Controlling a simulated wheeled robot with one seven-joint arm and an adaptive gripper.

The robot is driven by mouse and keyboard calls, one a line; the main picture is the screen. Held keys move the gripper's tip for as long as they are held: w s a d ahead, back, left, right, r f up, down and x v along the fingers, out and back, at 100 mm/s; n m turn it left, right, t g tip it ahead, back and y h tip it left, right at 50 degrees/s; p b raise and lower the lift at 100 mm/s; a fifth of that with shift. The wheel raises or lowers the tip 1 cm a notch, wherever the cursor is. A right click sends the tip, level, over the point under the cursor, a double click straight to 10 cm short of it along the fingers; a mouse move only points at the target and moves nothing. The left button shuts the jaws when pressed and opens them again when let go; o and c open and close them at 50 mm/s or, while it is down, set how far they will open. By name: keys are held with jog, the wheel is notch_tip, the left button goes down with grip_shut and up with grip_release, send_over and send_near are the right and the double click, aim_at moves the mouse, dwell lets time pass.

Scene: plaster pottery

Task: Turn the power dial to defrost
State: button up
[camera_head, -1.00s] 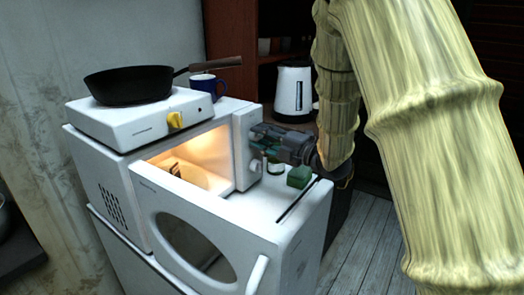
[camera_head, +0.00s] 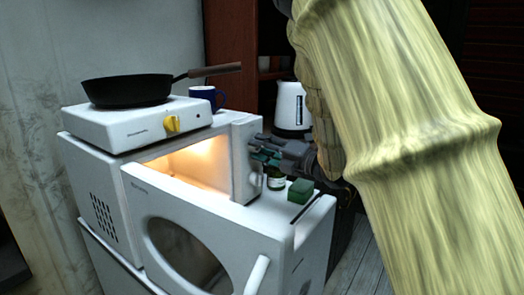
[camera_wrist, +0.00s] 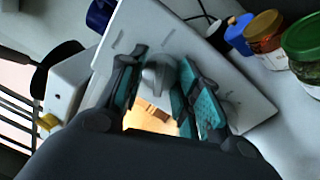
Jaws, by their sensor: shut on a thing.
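The white microwave (camera_head: 90,160) stands with its door (camera_head: 260,225) open and its inside lit. Its control panel (camera_head: 241,170) is on the right side of the front. My gripper (camera_head: 266,156) is at the upper part of this panel, over the upper dial, which is hidden in the head view. The lower dial (camera_head: 256,180) shows just below the gripper. The panel's markings are too small to read.
A hot plate (camera_head: 140,125) with a black pan (camera_head: 125,88) and a blue mug (camera_head: 205,94) stand on the microwave. A white kettle (camera_head: 292,108) is behind. The open door projects forward.

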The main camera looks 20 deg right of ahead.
jog(key=shift+f, duration=0.2)
jog(key=o, duration=1.1)
jog(key=shift+r, duration=0.1)
jog(key=shift+c, duration=0.2)
jog(key=shift+s, duration=0.1)
jog(key=v, duration=1.2)
